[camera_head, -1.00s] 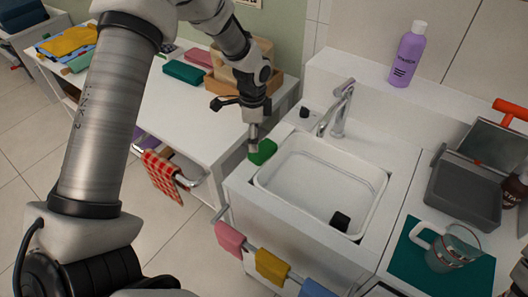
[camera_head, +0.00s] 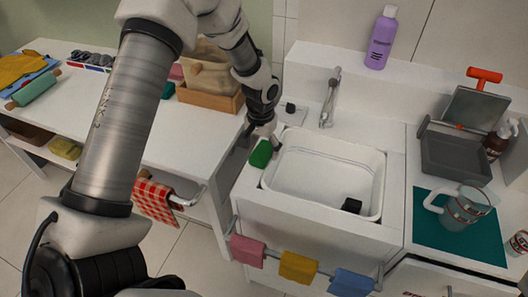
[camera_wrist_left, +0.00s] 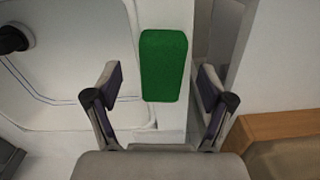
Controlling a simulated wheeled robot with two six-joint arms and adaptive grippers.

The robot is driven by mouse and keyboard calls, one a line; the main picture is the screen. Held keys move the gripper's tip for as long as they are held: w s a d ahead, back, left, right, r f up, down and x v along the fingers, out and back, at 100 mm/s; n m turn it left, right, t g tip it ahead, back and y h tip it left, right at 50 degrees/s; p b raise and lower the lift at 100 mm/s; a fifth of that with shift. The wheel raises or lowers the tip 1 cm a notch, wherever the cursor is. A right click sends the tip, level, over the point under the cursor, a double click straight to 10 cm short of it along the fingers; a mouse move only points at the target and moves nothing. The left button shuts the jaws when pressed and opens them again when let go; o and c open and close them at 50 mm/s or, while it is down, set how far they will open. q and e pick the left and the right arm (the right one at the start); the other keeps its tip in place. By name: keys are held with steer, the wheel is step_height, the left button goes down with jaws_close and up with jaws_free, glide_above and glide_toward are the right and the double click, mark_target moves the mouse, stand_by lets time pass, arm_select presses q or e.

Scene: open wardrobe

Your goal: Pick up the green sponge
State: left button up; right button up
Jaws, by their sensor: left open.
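The green sponge (camera_head: 261,153) lies on the white left rim of the sink basin. In the left wrist view the green sponge (camera_wrist_left: 164,64) sits ahead of and between the fingers, nearer the tips' line than the palm. My left gripper (camera_head: 266,138) is just above and beside the sponge, pointing down; in the wrist view the left gripper (camera_wrist_left: 160,88) is open, with one finger on each side and gaps between fingers and sponge. No grip on it shows. My right gripper is not in view.
The white basin (camera_head: 280,178) holds a small black object (camera_head: 351,205). The faucet (camera_head: 329,98) stands behind it. A wooden box (camera_head: 205,98) is on the table to the left. Colored cloths hang on the front rail (camera_head: 274,253). A purple bottle (camera_head: 381,40) stands on the back ledge.

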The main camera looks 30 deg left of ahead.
arm_select(q)
steer(key=shift+s+a+f, duration=0.15)
steer(key=shift+f, duration=0.45)
steer(key=shift+s+a+f, duration=0.1)
steer(key=shift+s+f, duration=0.05)
steer(key=shift+f, duration=0.6)
steer(key=shift+w+d, duration=0.1)
steer(key=shift+w, duration=0.05)
steer(key=shift+d, duration=0.1)
steer(key=shift+c, duration=1.4)
steer(key=c, duration=0.6)
steer(key=shift+c, duration=0.2)
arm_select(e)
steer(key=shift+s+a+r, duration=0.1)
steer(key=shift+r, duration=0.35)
